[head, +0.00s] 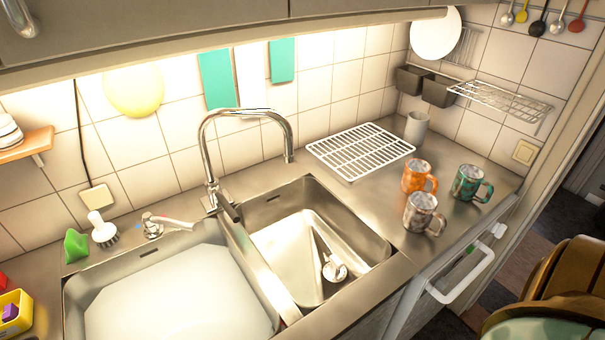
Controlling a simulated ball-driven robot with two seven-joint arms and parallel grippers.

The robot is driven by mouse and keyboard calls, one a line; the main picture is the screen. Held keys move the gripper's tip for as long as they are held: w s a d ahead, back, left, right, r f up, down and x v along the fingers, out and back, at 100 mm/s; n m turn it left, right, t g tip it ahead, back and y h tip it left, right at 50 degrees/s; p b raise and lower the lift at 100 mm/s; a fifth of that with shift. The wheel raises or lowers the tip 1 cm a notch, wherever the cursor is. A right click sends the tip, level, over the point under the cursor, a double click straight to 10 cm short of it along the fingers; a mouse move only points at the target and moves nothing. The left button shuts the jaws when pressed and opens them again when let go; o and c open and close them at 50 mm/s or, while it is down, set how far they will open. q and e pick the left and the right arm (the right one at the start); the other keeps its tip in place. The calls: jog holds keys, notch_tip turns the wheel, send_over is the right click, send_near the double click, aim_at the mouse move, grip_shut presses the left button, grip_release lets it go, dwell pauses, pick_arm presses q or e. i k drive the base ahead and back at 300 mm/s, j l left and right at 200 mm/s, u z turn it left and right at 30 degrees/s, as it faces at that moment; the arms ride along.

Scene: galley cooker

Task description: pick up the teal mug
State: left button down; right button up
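The teal mug (466,184) stands upright on the steel counter near its right end. It has a mottled teal and brown pattern, and its handle points right. An orange mug (416,176) stands to its left, apart from it. A grey-brown mug (420,212) stands in front and to the left, nearer the counter's front edge. Neither of my grippers is in the head view.
A white wire rack (360,150) and a plain grey cup (416,127) are behind the mugs. The sink's right basin (350,222) is to their left. A white rail handle (462,278) juts from the counter front. Brown rounded furniture (565,275) is at lower right.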

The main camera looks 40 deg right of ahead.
aim_at(468, 180)
jog(key=z, duration=1.15)
